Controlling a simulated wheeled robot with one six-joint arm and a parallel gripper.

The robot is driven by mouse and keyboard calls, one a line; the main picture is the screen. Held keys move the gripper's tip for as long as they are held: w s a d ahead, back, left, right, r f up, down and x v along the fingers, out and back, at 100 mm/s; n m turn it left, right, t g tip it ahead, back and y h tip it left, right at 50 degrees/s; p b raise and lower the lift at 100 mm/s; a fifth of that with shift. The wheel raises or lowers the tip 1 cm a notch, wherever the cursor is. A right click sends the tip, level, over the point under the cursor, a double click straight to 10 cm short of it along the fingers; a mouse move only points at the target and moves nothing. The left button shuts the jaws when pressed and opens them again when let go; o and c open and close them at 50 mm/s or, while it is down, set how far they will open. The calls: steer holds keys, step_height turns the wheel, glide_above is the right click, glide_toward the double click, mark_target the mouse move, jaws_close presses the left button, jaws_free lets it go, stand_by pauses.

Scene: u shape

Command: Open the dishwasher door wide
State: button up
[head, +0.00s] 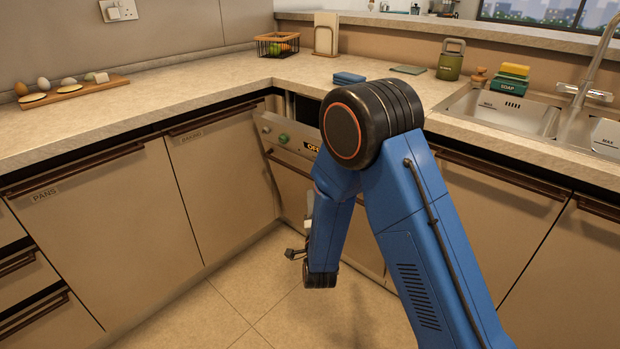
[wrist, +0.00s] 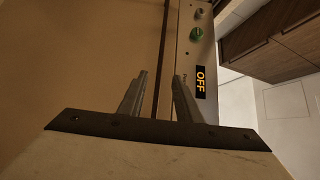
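The dishwasher door (head: 277,187) stands ajar in the inner corner of the counters, tilted outward at the top with a dark gap behind it. Its front panel (head: 290,142) has a green knob and an OFF display, and a dark bar handle (head: 286,164) runs below it. My gripper (head: 294,253) hangs low in front of the door, partly hidden by my arm. In the wrist view, my gripper (wrist: 160,75) has its two fingers apart, facing the door front. A dark strip, seemingly the handle (wrist: 162,60), shows between them; contact cannot be told. The OFF panel (wrist: 197,60) is right of them.
Closed cabinets flank the door, with one labelled PANS (head: 90,225) on the left. The counter (head: 200,95) overhangs it, and a sink (head: 510,112) sits on the right. The tiled floor (head: 235,300) in front is free.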

mark_target(310, 179)
steer(key=x, duration=1.2)
steer(key=shift+w, duration=0.35)
jaws_close()
